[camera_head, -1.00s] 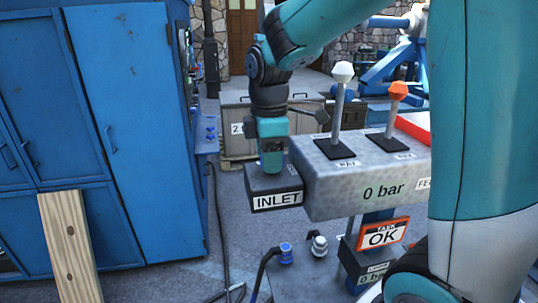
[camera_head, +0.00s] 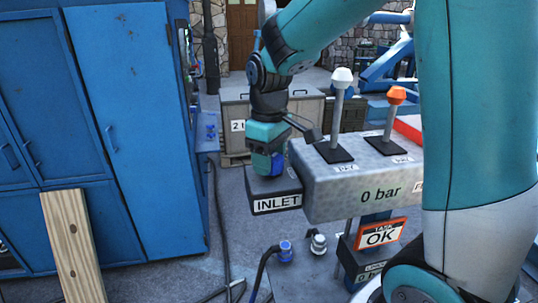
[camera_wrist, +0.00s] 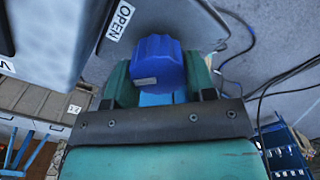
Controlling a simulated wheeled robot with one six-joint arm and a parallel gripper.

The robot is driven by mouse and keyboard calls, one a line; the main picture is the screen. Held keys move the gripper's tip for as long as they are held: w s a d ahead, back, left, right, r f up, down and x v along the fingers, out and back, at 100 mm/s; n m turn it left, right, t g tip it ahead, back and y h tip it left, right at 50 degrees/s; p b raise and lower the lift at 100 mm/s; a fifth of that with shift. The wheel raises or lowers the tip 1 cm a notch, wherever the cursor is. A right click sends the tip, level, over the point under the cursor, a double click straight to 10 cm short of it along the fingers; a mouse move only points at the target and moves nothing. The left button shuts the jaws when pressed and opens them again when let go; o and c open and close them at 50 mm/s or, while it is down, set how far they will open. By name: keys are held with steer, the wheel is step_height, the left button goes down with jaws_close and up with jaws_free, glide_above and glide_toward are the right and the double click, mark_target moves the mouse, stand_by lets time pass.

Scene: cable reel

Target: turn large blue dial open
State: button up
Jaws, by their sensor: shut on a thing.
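The large blue dial (camera_wrist: 157,62) sits between the two green fingers of my gripper (camera_wrist: 157,82) in the wrist view. The fingers are shut on its sides. An OPEN label (camera_wrist: 119,20) is on the grey surface to the left of the dial. In the head view, my gripper (camera_head: 266,163) points down onto the grey INLET box (camera_head: 275,200). A blue part of the dial (camera_head: 277,164) shows at the right of the fingers. The dial's lower part is hidden by the gripper in the wrist view.
The grey console (camera_head: 345,180) reads 0 bar and carries a white-topped lever (camera_head: 341,95) and an orange-topped lever (camera_head: 394,100), right of my gripper. A blue cabinet (camera_head: 135,130) stands at the left. A wooden plank (camera_head: 73,245) leans on it. Cables lie on the floor.

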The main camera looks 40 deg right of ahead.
steer(key=m+p, duration=0.1)
steer(key=m, duration=0.3)
steer(key=shift+d+r+m, duration=0.1)
steer(key=shift+m, duration=0.2)
steer(key=shift+d+m+p, duration=0.15)
steer(key=shift+m+p, duration=0.2)
steer(key=shift+m, duration=1.85)
steer(key=o, duration=0.9)
step_height(320, 180, up, 17)
steer(key=shift+r+b, duration=0.15)
steer(key=shift+b, duration=0.8)
